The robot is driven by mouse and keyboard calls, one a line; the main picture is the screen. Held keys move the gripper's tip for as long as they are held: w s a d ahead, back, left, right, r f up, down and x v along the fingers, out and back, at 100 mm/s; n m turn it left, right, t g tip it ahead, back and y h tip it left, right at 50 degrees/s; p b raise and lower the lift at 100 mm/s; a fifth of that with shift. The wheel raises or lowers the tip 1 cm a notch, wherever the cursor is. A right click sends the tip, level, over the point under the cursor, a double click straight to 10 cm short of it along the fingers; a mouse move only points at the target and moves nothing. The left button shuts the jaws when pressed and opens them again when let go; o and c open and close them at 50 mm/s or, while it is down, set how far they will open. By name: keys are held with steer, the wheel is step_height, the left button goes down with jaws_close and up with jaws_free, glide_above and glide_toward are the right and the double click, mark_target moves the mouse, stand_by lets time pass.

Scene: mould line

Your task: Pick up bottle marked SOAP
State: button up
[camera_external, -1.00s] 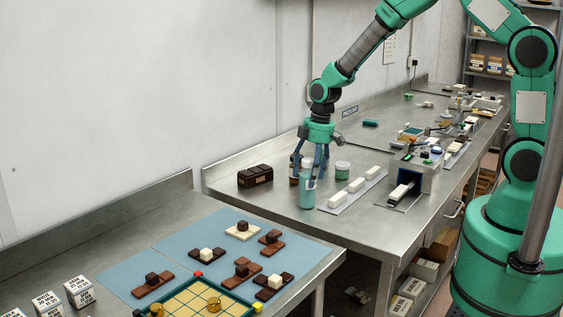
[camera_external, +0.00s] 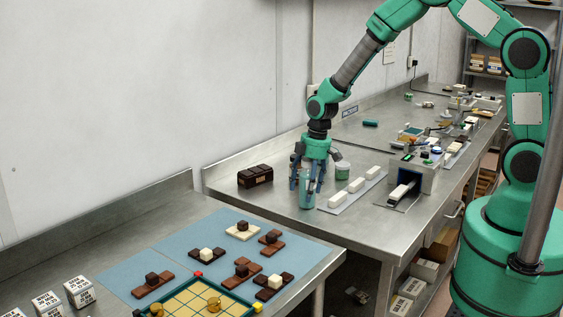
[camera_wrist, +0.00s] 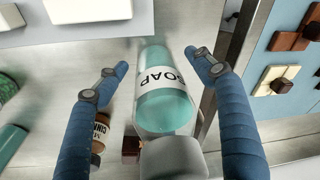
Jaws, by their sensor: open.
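The bottle marked SOAP (camera_wrist: 165,92) is clear with teal liquid and a white label, and it shows between my two blue fingers in the wrist view. In the external view the teal bottle (camera_external: 307,192) stands on the steel bench near its left front corner. My gripper (camera_external: 308,188) is around its upper part from above. It also shows in the wrist view (camera_wrist: 155,72), open, with a visible gap between each fingertip and the bottle. The far side of the bottle is partly hidden by the fingers in the external view.
A small brown bottle with a label (camera_wrist: 99,128) and a green-capped jar (camera_external: 342,171) stand close to the soap bottle. White blocks (camera_external: 338,199) lie on a pale strip to its right. A dark brown box (camera_external: 255,176) stands to its left.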

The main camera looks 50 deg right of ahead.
mark_target(307, 178)
steer(key=c, duration=1.5)
steer(key=shift+r, duration=0.15)
steer(key=shift+r, duration=0.55)
step_height(307, 178, up, 2)
steer(key=shift+w+r, duration=0.1)
steer(key=s+d+r, duration=0.1)
steer(key=s, duration=1.5)
steer(key=shift+r, duration=0.2)
steer(key=shift+d, duration=0.1)
